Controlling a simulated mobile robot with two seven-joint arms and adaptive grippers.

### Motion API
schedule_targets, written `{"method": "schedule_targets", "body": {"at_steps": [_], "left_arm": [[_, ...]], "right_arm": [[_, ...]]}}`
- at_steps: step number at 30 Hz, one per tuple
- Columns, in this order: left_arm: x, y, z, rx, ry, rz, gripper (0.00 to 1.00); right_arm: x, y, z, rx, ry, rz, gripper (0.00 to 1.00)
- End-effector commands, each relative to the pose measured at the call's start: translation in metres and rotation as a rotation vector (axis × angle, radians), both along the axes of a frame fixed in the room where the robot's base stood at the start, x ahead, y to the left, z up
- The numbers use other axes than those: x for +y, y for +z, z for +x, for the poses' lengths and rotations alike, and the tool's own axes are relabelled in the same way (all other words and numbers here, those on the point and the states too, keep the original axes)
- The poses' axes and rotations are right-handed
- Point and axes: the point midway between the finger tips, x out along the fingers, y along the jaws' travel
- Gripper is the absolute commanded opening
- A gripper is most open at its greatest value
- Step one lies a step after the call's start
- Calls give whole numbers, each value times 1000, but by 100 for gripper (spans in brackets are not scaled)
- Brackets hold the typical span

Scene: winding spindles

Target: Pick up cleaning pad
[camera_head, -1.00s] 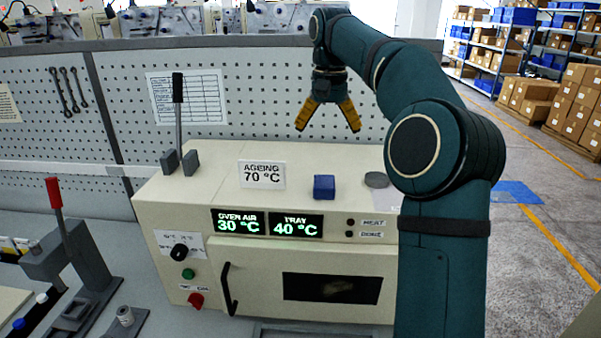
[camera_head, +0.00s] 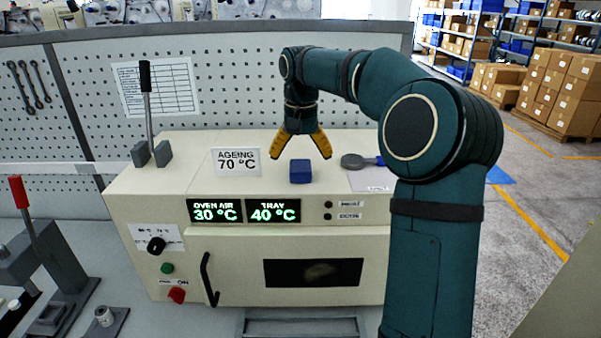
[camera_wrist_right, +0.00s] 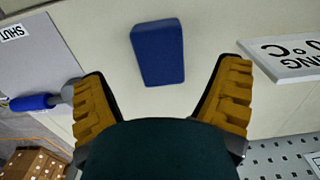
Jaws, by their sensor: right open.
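The cleaning pad is a small dark blue block (camera_head: 300,171) on top of the cream oven (camera_head: 215,250). In the right wrist view the blue pad (camera_wrist_right: 158,52) lies ahead of the fingertips, between their lines and a little left of centre. My right gripper (camera_head: 300,157) is open and empty, with its yellow fingers pointing down just above and around the pad's far side in the head view. It also shows in the right wrist view (camera_wrist_right: 164,75), with both fingers apart and clear of the pad. My left gripper is not in view.
An "AGEING 70 °C" sign (camera_head: 237,161) stands left of the pad. A grey round-headed tool with a blue handle (camera_head: 357,161) lies to the right by a white sheet (camera_head: 372,180). A lever (camera_head: 147,105) rises at the oven's left. A perforated panel (camera_head: 90,125) stands behind.

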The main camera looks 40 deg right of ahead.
Motion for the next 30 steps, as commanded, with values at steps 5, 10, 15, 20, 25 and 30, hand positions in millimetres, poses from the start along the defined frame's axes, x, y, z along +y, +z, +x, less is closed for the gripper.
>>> {"method": "schedule_targets", "body": {"at_steps": [5,10,15,20,25,30], "left_arm": [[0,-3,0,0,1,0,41],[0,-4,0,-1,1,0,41],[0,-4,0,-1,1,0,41],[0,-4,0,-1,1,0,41],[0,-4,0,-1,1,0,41],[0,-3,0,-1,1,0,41]], "right_arm": [[2,-25,-2,2,1,1,89],[2,-33,-2,0,1,0,89],[2,-32,-2,0,1,0,89],[2,-32,-2,0,1,0,35],[2,-32,-2,0,1,0,22],[2,-31,-2,-1,1,0,22]]}}
